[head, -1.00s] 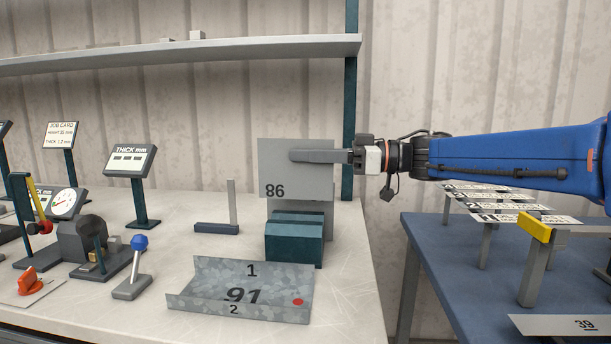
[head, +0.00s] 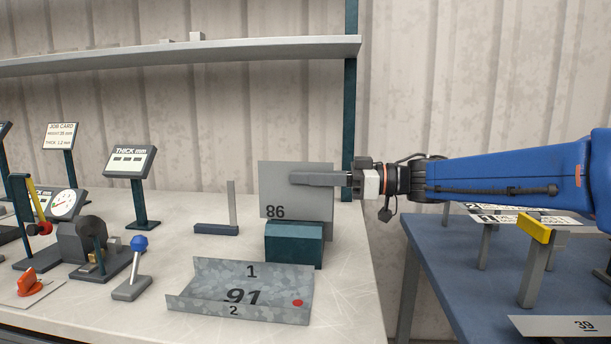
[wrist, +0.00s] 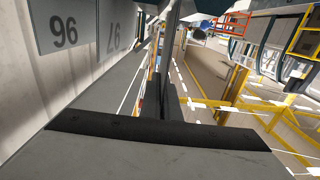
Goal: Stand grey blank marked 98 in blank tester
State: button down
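My gripper (head: 322,179) is shut on a flat grey blank (head: 283,196), with one finger across its near face. The blank stands upright. Its mark reads 86 as seen, which is 98 turned upside down. Its lower edge is close to the top of a teal slotted block (head: 293,246), which I take as the blank tester. I cannot tell whether the blank has entered the block; a grey plate behind it is mostly hidden.
A bent galvanized piece marked 91 (head: 205,299) lies in front of the block. A small upright post on a base (head: 216,229) stands left of it. A THICK mm display (head: 128,162) and dial gauge (head: 66,204) are farther left. A shelf (head: 180,54) runs above.

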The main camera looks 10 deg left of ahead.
jog(key=shift+f, duration=0.1)
jog(key=c, duration=2)
grip_release()
jog(key=shift+w+d+r, duration=0.1)
jog(key=shift+d+r, duration=0.1)
jog(key=shift+d, duration=1.8)
jog(key=shift+w+d+r, duration=0.15)
jog(key=shift+d+r, duration=0.05)
jog(key=shift+d, duration=1.8)
jog(key=shift+w+d+r, duration=0.1)
jog(key=shift+d+r, duration=0.1)
jog(key=shift+d, duration=1.8)
